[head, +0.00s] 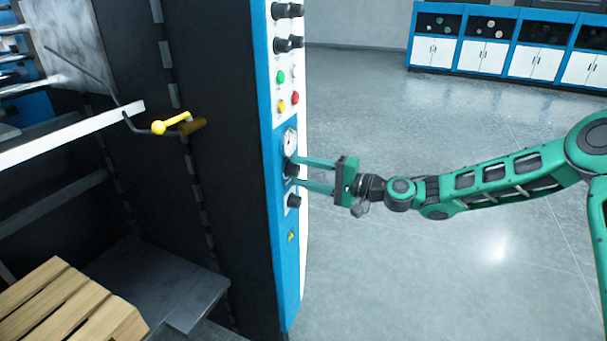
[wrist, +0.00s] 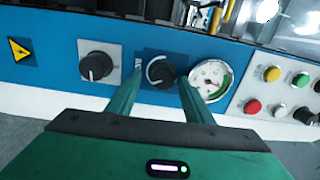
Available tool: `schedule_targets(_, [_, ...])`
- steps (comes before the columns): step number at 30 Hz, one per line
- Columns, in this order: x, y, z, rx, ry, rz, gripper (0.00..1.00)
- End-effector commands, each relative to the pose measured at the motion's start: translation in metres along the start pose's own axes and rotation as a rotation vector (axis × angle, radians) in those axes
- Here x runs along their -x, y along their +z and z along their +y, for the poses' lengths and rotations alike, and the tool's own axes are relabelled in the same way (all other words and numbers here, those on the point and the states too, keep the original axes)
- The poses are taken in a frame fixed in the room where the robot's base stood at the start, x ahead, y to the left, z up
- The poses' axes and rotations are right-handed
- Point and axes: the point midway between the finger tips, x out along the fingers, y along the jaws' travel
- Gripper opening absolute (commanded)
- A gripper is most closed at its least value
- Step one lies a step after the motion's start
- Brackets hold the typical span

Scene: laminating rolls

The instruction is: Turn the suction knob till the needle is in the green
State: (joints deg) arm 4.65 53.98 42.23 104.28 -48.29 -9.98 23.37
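The suction knob, a round black knob (wrist: 160,73) on a blue panel, lies between the fingertips of my gripper in the wrist view. The round white gauge (wrist: 209,80) with a green arc on its dial is just right of it. The needle is too small to read. In the head view, the gauge (head: 289,141) is just above my gripper (head: 296,173), whose fingers point left at the panel. The fingers are apart, with a small gap seen on each side of the knob. The knob is mostly hidden by the fingers in the head view.
Another black knob (wrist: 97,66) sits beside the suction knob, below it in the head view (head: 294,201). Green, yellow and red buttons (head: 281,105) and more black knobs (head: 288,44) are above. A yellow-handled lever (head: 172,123) juts from the machine. The floor right of the panel is clear.

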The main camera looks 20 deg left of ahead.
Motion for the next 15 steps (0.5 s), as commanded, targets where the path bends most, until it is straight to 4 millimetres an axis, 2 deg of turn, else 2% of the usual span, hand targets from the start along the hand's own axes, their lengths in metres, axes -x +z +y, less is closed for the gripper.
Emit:
schedule_targets(10, [0.001,0.004,-0.002,-0.001,-0.003,-0.008,0.48])
schedule_targets(15, [0.02,0.003,-0.001,-0.002,-0.001,-0.006,0.48])
